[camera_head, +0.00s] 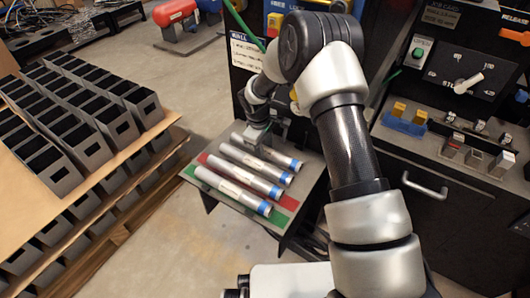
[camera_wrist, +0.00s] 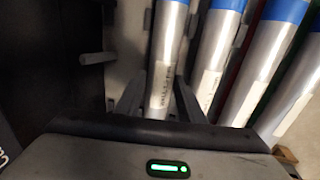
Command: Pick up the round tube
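Several round silver tubes with blue bands near one end lie side by side on a small tray (camera_head: 292,203). The farthest tube (camera_head: 263,151) in the head view lies under my gripper (camera_head: 276,136). In the wrist view, the leftmost tube (camera_wrist: 165,60) runs between the two fingers of my gripper (camera_wrist: 160,98). The fingers look open, one on each side of this tube, with small gaps. Contact cannot be told. Another tube (camera_wrist: 213,55) lies just right of the right finger. In the head view my fingertips are small and partly hidden.
Dark open boxes (camera_head: 62,172) stand in rows on a wooden-topped shelf (camera_head: 28,205) at left. A dark control cabinet (camera_head: 460,185) with knobs and a handle stands at right. A red tank (camera_head: 174,12) is on the floor behind. Floor between shelf and tray is clear.

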